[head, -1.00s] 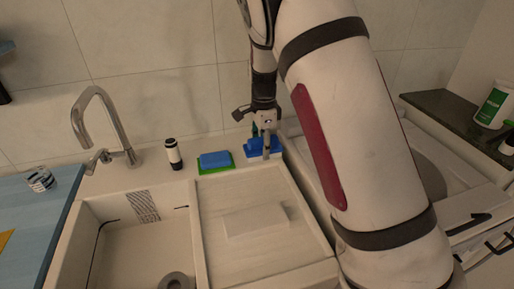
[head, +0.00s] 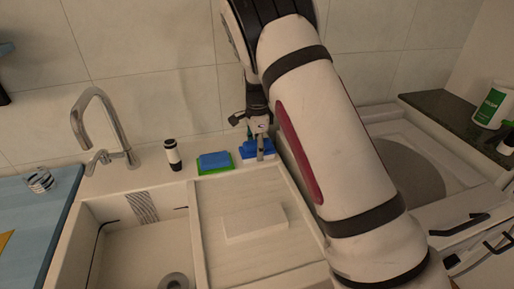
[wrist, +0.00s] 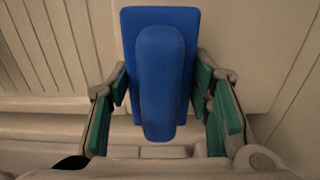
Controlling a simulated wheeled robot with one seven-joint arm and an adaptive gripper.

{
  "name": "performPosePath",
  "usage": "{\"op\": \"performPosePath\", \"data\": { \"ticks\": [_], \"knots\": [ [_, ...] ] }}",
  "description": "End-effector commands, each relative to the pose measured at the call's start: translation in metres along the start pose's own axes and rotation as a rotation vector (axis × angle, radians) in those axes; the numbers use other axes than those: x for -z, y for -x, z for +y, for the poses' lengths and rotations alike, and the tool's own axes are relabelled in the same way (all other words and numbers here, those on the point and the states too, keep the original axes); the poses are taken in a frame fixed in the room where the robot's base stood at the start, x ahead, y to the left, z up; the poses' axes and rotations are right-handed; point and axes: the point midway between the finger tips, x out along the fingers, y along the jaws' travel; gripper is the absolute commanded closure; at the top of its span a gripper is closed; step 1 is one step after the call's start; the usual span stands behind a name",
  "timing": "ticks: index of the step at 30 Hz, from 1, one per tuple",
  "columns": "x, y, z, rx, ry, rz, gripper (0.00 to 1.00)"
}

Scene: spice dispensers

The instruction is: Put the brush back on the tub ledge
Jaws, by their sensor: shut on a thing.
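The blue brush (head: 249,155) is at the back of the white ledge (head: 120,178), right of the sponge. My gripper (head: 261,146) points down on it. In the wrist view the brush (wrist: 160,75) shows as a flat blue base with a rounded raised handle. My gripper's green-padded fingers (wrist: 161,88) are on both sides of the handle, shut on it. Whether the brush's underside touches the ledge is hard to tell.
A blue sponge on a green pad (head: 214,161) lies just left of the brush. A pale board with a white block (head: 254,223) covers the right basin. A round-bowled tub (head: 410,168) is at right.

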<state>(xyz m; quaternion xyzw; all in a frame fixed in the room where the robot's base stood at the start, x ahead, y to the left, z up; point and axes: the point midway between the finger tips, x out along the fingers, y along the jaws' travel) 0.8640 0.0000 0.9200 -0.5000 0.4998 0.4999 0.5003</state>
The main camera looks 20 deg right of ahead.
Motion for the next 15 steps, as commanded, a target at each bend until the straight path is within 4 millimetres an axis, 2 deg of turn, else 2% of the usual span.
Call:
{"op": "performPosePath", "data": {
  "ticks": [2,3,5,15],
  "knots": [
    [0.0000,-0.0029,-0.0001,-0.001,0.000,0.000,0.80],
    [-0.0001,-0.0026,0.0000,-0.001,0.000,0.000,0.47],
    [-0.0001,-0.0024,0.0001,-0.001,0.000,0.000,0.34],
    [-0.0001,-0.0008,0.0002,0.000,0.000,0.000,0.34]
  ]
}}
